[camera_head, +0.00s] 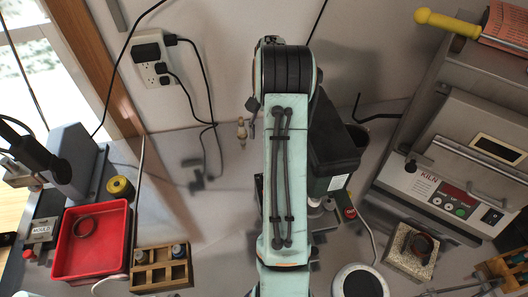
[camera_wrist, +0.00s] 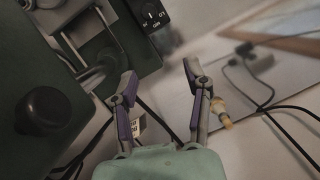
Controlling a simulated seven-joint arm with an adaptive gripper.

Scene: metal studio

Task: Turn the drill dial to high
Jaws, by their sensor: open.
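The drill (camera_head: 333,150) is a dark green machine, partly hidden behind my arm in the head view. In the wrist view its green body (camera_wrist: 135,50) fills the upper left. A small black dial (camera_wrist: 152,14) with a white mark and white lettering sits on a dark panel at the top; its setting is too small to read. A larger round black knob (camera_wrist: 42,110) is at the left. My gripper (camera_wrist: 160,78) is open and empty, its fingers apart below the dial in the picture. In the head view my arm hides most of the gripper.
A kiln (camera_head: 455,195) stands at the right. A red tray (camera_head: 60,262) and a wooden holder (camera_head: 150,284) with small bottles are at lower left. A wall outlet (camera_head: 150,72) with black cords is behind. Cords (camera_wrist: 290,115) also show at the right of the wrist view.

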